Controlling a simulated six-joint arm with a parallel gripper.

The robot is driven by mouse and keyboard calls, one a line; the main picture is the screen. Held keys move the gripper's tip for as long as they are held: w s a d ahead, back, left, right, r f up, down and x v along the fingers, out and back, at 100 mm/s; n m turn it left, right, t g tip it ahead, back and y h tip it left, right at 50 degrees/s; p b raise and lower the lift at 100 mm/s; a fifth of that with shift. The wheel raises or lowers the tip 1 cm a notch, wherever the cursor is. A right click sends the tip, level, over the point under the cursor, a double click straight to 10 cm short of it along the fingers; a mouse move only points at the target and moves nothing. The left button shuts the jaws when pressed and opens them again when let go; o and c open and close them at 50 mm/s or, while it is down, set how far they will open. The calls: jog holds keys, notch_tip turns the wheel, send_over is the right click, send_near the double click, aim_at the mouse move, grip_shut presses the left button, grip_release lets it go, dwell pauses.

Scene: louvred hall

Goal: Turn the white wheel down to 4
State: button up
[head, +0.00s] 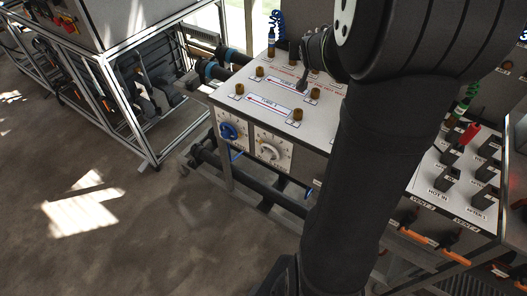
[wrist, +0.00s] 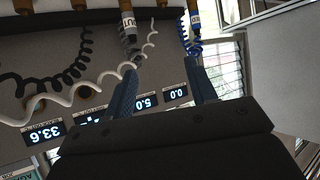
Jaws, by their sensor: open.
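The white wheel (head: 270,151) is a round knob on a pale square plate with dial marks, on the front face of the grey bench panel (head: 225,97). Its setting is too small to read. A blue wheel (head: 230,132) sits just left of it. My gripper (head: 303,84) is above the panel's top, up and to the right of the white wheel and apart from it. In the wrist view my gripper (wrist: 163,76) has its two blue-grey fingers spread with nothing held between them. The white wheel does not show in the wrist view.
Several brown knobs (head: 298,114) stand on the panel top. Coiled hoses (wrist: 82,85) and lit number displays (wrist: 145,101) show in the wrist view. A second panel with dark switches (head: 450,158) is at right. The floor in front of the wheels is open.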

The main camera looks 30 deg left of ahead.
jog(key=s+a+f+n+g, duration=0.4)
jog(key=s+a+f, duration=0.55)
jog(key=s, duration=0.25)
jog(key=s+a+f+n+g+h, duration=0.1)
jog(key=s+f+n+g+h, duration=0.3)
jog(key=s+f, duration=0.8)
jog(key=n+t+h, duration=0.2)
jog(key=n+t, duration=1.4)
jog(key=n, duration=0.9)
send_near(265, 158)
jog(key=w, duration=0.8)
jog(key=shift+w, duration=0.35)
